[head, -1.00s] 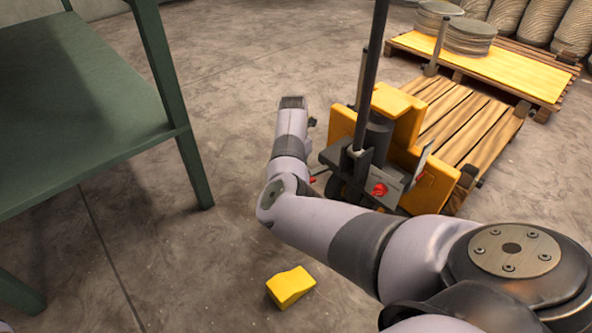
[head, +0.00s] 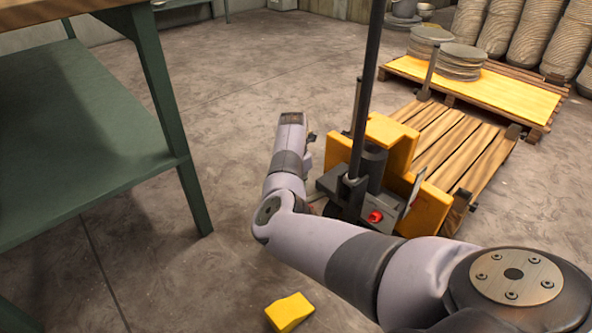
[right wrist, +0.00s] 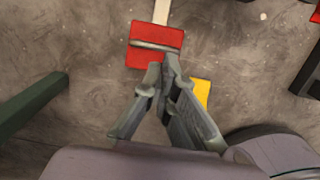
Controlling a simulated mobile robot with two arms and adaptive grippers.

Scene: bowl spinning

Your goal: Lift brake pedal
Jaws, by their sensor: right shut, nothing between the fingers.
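The brake pedal, a red plate with a dark crossbar, shows in the right wrist view (right wrist: 155,45) on the end of a pale bar (right wrist: 162,10). My right gripper (right wrist: 162,64) is shut and empty. Its fingertips appear at the lower edge of the red plate; I cannot tell whether they touch it. In the head view the yellow pallet jack (head: 431,208) stands beyond my right arm, with a round red part (head: 375,216) on its dark body. My right arm hides the gripper and most of the pedal there. My left gripper is not in view.
A yellow block (head: 290,311) lies on the floor near my right arm. A green table frame (head: 75,130) stands at left. The jack's tall dark handle (head: 369,80) rises beside my wrist. Wooden pallets (head: 470,150) lie behind right.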

